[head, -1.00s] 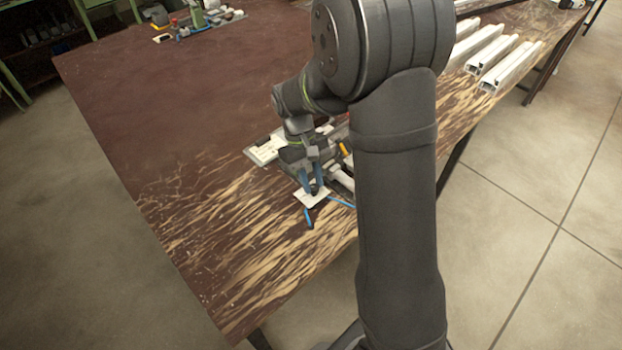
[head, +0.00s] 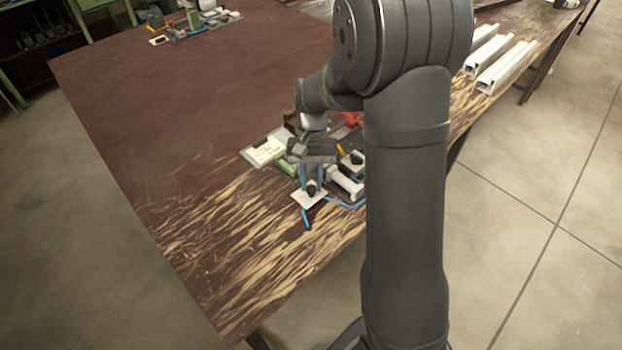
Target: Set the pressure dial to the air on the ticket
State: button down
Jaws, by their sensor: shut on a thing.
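The pressure dial is a small black knob (head: 311,190) on a white plate (head: 309,199) near the front edge of the bench. My gripper (head: 310,186) points down over the plate, its blue fingers shut on the knob. The dial's marks and its setting are too small to read. The ticket appears to be the white sheet on a clipboard (head: 264,151) just behind and left of the gripper; its writing cannot be read at this size.
Close around the gripper are a green cylinder (head: 287,167), a white cylindrical part (head: 346,182), a red part (head: 351,119) and blue tubing (head: 342,204). White profiles (head: 507,66) lie at the right rear. The bench's left side (head: 160,110) is clear.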

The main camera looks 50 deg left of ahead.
dwell(0.4)
jog(key=c, duration=1.2)
grip_release()
jog(key=v, duration=1.7)
jog(key=shift+r, duration=0.25)
jog(key=x, duration=1.7)
jog(key=shift+f, duration=0.25)
